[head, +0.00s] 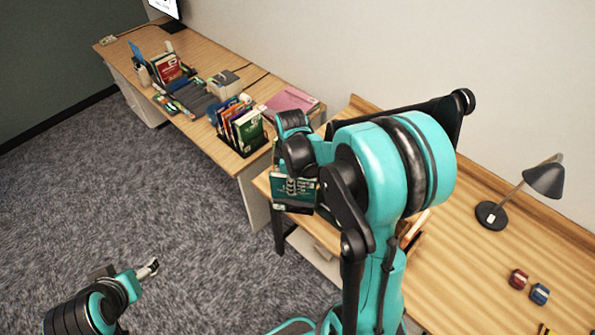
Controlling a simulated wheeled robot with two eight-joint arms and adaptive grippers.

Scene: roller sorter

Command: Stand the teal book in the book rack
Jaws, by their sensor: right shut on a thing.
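My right gripper (300,187) is shut on the teal book (281,188) and holds it upright near the left end of the near wooden desk. The gripper and arm hide part of the book. A black book rack (228,151) with several upright books stands on the far desk, up and left of the held book. Another group of upright books (168,68) stands farther back on that desk. My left gripper (149,268) is empty over the carpet at lower left, too small to tell whether it is open.
The near desk (470,255) carries a black lamp (492,214), a red item (518,279) and a blue item (539,294). A wooden object (414,230) is partly hidden behind my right arm. A pink folder (290,101) lies beside the rack. The carpet (120,190) is clear.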

